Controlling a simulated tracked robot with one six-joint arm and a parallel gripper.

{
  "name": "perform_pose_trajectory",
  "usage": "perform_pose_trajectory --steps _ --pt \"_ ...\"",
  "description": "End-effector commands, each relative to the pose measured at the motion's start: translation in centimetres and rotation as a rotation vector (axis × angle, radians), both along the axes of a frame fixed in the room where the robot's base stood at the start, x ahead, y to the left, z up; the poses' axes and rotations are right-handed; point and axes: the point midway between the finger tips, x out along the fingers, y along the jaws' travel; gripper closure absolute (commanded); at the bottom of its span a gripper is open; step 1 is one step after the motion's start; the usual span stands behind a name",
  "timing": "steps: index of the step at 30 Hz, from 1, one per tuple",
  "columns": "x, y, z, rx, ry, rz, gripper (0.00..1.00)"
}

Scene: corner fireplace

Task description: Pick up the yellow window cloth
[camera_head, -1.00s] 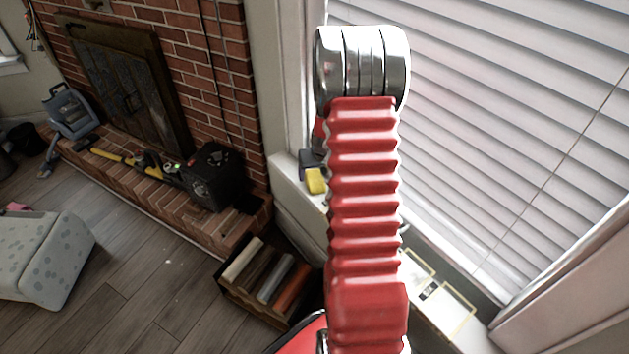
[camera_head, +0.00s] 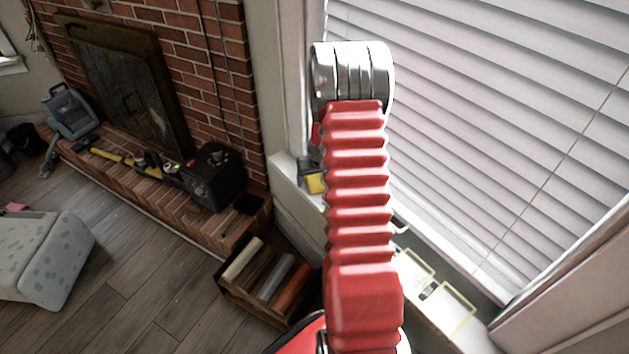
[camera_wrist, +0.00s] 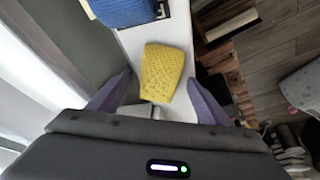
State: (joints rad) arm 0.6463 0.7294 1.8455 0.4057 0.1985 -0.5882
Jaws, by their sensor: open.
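The yellow window cloth (camera_wrist: 163,72) lies on the white window sill in the wrist view, a textured folded piece. In the head view the yellow cloth (camera_head: 315,183) shows as a small patch on the sill, partly hidden by my red arm. My gripper (camera_wrist: 158,92) is open, with one purple-grey finger on each side of the cloth's near part. No grip on the cloth shows. I cannot tell how far the fingertips are above the sill. The gripper is hidden in the head view.
A blue cloth-like thing (camera_wrist: 122,10) lies beyond the yellow cloth on the sill. White blinds (camera_head: 490,110) stand along the sill. A wooden crate with rolls (camera_head: 262,285) is on the floor below. A black box (camera_head: 213,178) stands on the brick hearth.

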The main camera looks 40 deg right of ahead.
Motion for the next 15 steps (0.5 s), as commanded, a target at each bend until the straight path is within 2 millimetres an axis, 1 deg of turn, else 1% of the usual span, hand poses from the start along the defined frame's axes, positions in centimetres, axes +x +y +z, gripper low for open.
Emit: perform_pose_trajectory --steps 15 --pt "0.05 -0.01 0.01 0.0 -0.001 0.0 0.29"
